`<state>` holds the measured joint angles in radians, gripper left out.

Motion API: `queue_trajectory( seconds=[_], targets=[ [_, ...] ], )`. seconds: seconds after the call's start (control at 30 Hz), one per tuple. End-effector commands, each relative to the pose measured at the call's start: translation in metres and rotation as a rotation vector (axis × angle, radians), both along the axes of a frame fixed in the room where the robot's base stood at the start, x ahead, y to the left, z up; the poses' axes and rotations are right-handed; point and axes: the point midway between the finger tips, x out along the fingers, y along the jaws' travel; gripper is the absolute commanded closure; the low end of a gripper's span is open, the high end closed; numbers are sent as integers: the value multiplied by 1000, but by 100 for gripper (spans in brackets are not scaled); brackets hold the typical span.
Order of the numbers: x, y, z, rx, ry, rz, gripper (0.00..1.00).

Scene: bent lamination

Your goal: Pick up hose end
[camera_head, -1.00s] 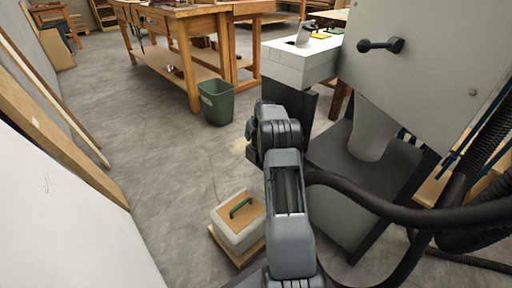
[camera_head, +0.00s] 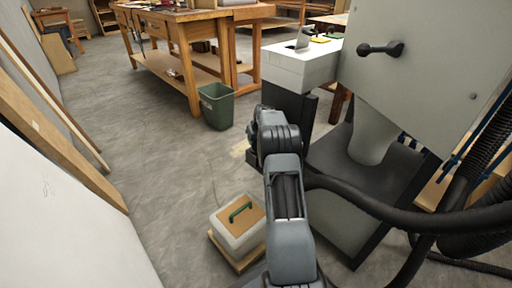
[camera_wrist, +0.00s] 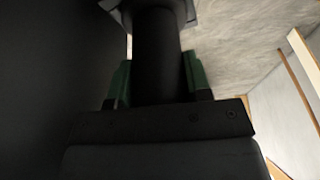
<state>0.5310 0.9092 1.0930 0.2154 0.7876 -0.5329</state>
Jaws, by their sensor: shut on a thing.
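In the wrist view, a thick black cylinder, the hose end (camera_wrist: 160,50), stands between the two green-padded fingers of my gripper (camera_wrist: 158,78). The fingers are shut on it, one on each side. A grey angular collar or fitting (camera_wrist: 122,12) shows at its top edge. In the head view, a black hose (camera_head: 400,213) curves from beside my arm toward the right, below the grey machine. My gripper and the held end are hidden behind my own arm there.
A grey cabinet machine (camera_head: 425,75) with a black handle stands close on the right. A white-topped stand (camera_head: 287,68) and a green bin (camera_head: 216,108) are ahead. A box with a green handle (camera_head: 232,232) sits at lower left. Boards (camera_head: 60,145) lean on the left. Open floor lies between.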

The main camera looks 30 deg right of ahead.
Motion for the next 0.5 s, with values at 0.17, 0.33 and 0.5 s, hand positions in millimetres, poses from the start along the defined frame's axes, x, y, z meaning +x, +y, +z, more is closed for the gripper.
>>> queue_trajectory(
  seconds=[0.17,0.33,0.5],
  targets=[
    [0,0,2,0,-1,0,76],
    [0,0,14,-1,-2,0,76],
    [1,0,39,-1,-4,0,76]
  ],
)
